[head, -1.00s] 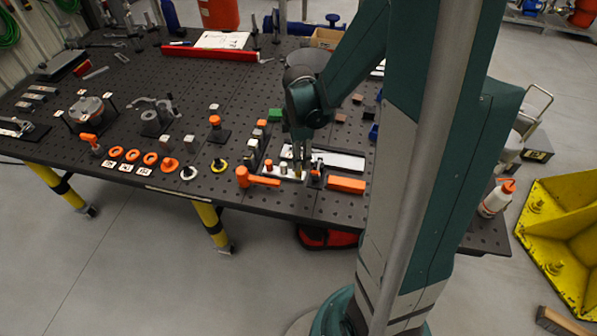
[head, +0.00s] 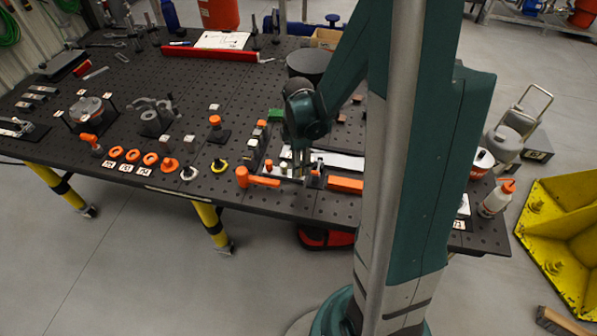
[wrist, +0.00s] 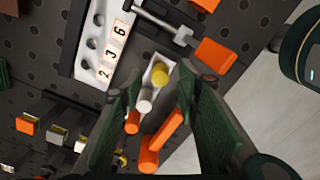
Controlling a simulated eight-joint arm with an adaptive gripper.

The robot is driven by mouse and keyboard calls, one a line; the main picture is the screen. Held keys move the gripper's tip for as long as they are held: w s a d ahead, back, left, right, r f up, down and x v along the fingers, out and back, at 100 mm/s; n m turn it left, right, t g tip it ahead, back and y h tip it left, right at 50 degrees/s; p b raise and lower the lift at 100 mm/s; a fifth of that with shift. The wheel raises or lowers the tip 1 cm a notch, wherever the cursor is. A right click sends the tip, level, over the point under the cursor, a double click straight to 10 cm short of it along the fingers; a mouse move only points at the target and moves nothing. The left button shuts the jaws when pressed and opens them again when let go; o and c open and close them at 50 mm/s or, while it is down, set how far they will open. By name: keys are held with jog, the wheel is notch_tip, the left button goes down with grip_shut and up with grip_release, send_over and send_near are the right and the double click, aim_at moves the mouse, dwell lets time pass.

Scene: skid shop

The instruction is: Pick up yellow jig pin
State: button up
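The yellow jig pin (wrist: 160,73) shows its round yellow top in the wrist view, standing in a narrow white holder (wrist: 152,65). A white or grey pin (wrist: 145,98) stands beside it, with an orange-topped pin (wrist: 132,122) further along the row. My gripper (wrist: 157,84) is open, its two dark green finger pads on either side of the row, with the yellow top between and just beyond the tips. I see no contact. In the head view my gripper (head: 301,172) points down over the holder and hides the yellow pin.
An orange hammer (head: 258,179) lies left of my gripper, close to the fingers in the wrist view. An orange block (head: 345,184) lies to the right. A white plate with number cards (wrist: 92,45) and a metal clamp (wrist: 165,22) are close by.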

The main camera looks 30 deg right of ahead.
jog(key=shift+f, duration=1.2)
jog(key=shift+c, duration=0.6)
jog(key=c, duration=0.9)
